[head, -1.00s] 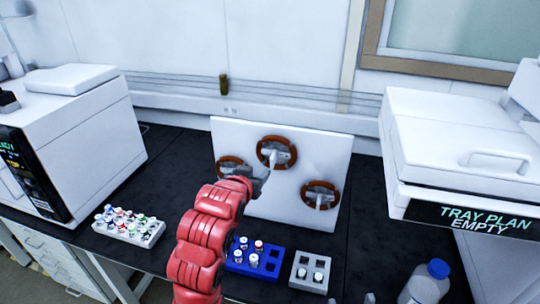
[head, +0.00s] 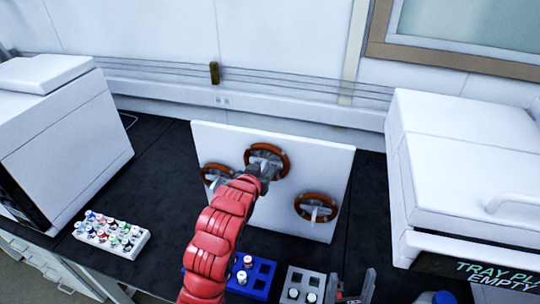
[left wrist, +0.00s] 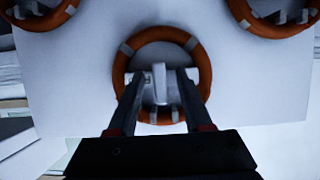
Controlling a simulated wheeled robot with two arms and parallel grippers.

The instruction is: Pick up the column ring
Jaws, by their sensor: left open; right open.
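Three orange-brown column rings hang on holders on an upright white panel (head: 275,210). The top ring (head: 285,165) is partly hidden behind my left gripper (head: 262,170). The left ring (head: 206,170) is partly covered by my red left arm, and the right ring (head: 333,207) is clear. In the left wrist view, the ring (left wrist: 203,70) in the middle has pale clips and a grey holder (left wrist: 160,85) at its centre. My left gripper's open fingers (left wrist: 160,82) overlap the ring on either side of the holder; contact cannot be told.
A white vial rack (head: 135,248) stands at left; a blue rack (head: 263,278) and a grey rack (head: 310,276) stand before the panel. White instruments flank the bench, left (head: 75,140) and right (head: 440,150). A blue-capped bottle (head: 442,297) is at the bottom right.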

